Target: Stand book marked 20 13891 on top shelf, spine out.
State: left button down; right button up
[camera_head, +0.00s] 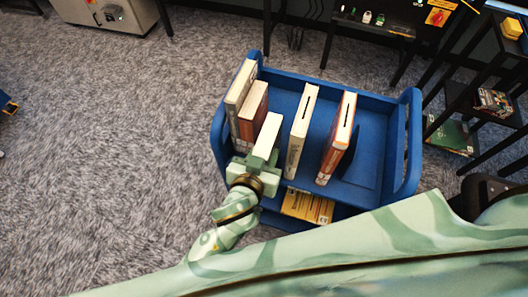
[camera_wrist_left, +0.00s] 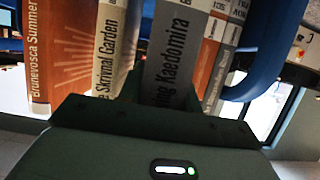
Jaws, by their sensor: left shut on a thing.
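A blue book cart (camera_head: 387,150) carries several books standing on its top shelf. My left gripper (camera_head: 263,165) is shut on a pale book (camera_head: 268,133) at the near left of that shelf. In the left wrist view the held book (camera_wrist_left: 178,50) has a grey spine ending in "Kaedomira", facing the gripper. The book stands upright, level with its neighbours; its base is hidden, so I cannot tell if it touches the shelf. The number 20 13891 is not readable on any book. My right gripper is not in view.
To the left stand a cream book (camera_head: 239,84) and a reddish-brown book (camera_head: 253,102). To the right are a white book (camera_head: 301,120) and an orange one (camera_head: 338,138) by a dark bookend. A yellow book (camera_head: 307,206) lies on the lower shelf. Black shelving stands at right.

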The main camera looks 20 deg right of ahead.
pick_arm(q)
jog(key=shift+f, duration=0.3)
jog(key=c, duration=0.9)
grip_release()
jog(key=shift+c, duration=0.2)
jog(key=shift+o, duration=0.3)
jog(key=p+v, duration=0.8)
jog(key=v, duration=0.8)
jog(key=shift+s+p, duration=0.15)
jog(key=shift+p, duration=0.15)
jog(key=shift+a, duration=0.15)
